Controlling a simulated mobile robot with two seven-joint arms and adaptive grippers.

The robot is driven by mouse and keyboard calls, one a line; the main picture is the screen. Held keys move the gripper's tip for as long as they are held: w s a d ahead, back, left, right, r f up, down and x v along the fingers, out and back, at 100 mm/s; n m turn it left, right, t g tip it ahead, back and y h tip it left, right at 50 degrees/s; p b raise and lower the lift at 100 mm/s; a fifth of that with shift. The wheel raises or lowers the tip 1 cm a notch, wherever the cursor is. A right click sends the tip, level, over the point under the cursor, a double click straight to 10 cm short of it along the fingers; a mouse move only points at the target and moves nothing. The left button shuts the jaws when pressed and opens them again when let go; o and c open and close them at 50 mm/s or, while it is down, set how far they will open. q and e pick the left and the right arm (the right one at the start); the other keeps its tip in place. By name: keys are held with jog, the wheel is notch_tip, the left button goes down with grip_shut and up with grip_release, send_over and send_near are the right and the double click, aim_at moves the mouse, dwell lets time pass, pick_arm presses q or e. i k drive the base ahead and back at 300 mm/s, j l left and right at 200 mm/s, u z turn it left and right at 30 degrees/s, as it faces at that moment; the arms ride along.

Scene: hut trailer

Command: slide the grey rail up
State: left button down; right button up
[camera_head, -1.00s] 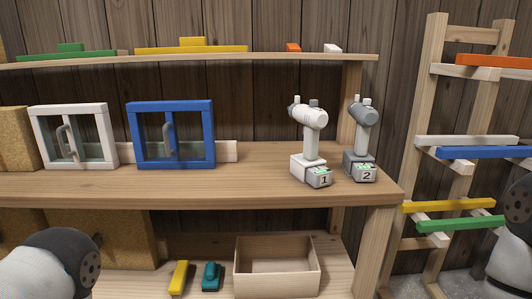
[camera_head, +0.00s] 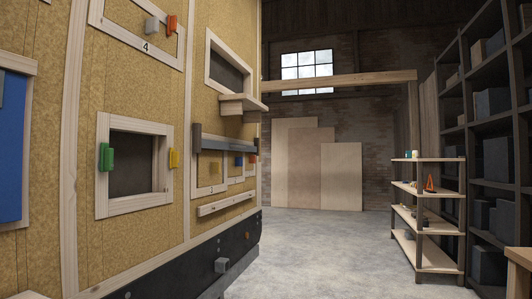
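A long dark grey rail (camera_head: 228,146) lies level across the tan trailer wall (camera_head: 90,230), toward its far end. A short upright grey end piece stands at its left end. It sits below a wooden ledge (camera_head: 240,103) and an upper window opening (camera_head: 229,74), and above a pale wooden strip (camera_head: 227,203). Panels with small coloured blocks show just under it. Neither of my grippers is in view.
A wooden shelf unit (camera_head: 427,222) and dark racks (camera_head: 495,160) stand at the right. The concrete floor (camera_head: 330,245) between is clear.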

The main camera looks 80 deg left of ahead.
aim_at(205, 144)
jog(key=u, duration=2.7)
